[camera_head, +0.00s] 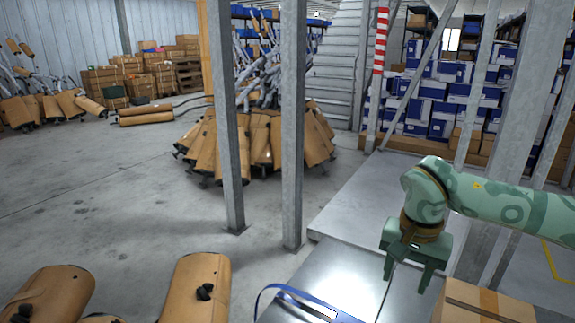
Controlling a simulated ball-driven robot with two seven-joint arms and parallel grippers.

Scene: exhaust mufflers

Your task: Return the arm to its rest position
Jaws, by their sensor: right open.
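My right arm (500,203) reaches in from the right side of the head view. Its green right gripper (407,279) points down, with its two fingers apart and nothing between them. The gripper is above the grey metal surface (345,262), left of a cardboard box (480,303). My left gripper does not show in this view.
A blue-edged object (305,302) lies on the metal surface at the bottom. Brown mufflers (198,285) stand at the front left, with a larger pile (262,140) behind. Two steel posts (292,130) rise mid-view. Shelves with blue-white boxes (430,100) stand at the back right. The left floor is open.

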